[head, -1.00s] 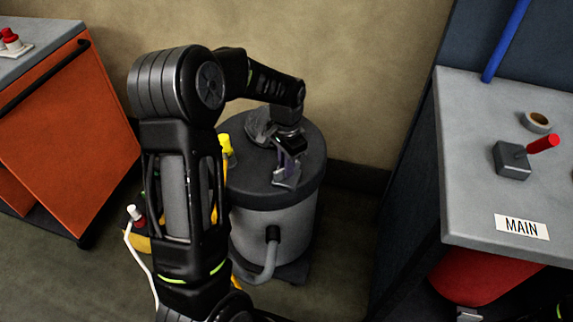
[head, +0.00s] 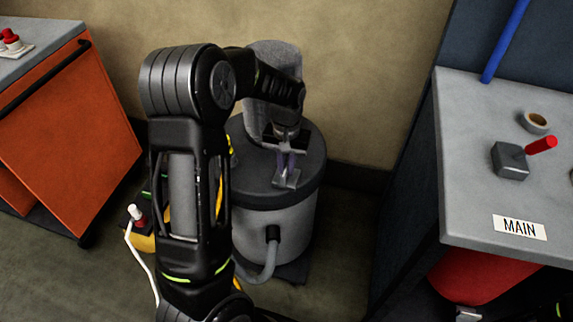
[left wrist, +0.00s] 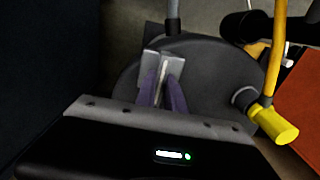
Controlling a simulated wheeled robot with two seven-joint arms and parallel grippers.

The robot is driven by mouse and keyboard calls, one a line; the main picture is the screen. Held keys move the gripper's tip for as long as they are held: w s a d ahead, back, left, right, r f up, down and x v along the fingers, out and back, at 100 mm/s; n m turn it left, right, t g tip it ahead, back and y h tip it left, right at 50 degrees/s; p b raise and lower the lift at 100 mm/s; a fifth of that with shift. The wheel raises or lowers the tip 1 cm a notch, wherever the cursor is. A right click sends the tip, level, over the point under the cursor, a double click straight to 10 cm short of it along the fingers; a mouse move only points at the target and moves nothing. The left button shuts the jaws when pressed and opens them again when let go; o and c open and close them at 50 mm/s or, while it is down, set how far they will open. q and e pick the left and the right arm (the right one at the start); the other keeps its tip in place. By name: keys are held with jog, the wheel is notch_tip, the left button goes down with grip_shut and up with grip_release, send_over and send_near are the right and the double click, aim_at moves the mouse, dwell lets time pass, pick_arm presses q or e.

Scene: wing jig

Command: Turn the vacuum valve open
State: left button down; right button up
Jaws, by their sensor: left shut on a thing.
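The vacuum is a grey drum (head: 270,228) with a dark round lid (head: 247,180), standing by the wall. My left gripper (head: 286,178) is above the lid, pointing down, its fingertips close to the lid's right part. In the left wrist view the gripper (left wrist: 161,72) has purple fingers and grey tips, shut on a thin pale piece (left wrist: 161,84), which I take to be the valve handle. The fingers hide most of it, so its angle is hard to tell. The lid (left wrist: 215,80) lies behind the fingers. My right gripper is not in view.
A grey hose (head: 268,262) leaves the drum's front. An orange cabinet (head: 70,130) is at left. A grey bench (head: 465,190) with a red-handled lever (head: 540,146) and a MAIN label is at right.

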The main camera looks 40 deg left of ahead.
aim_at(286, 167)
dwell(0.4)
pick_arm(q)
jog(key=c, duration=1.4)
grip_release()
jog(key=shift+c, duration=0.2)
notch_tip(286, 167, up, 8)
jog(key=shift+f, duration=0.1)
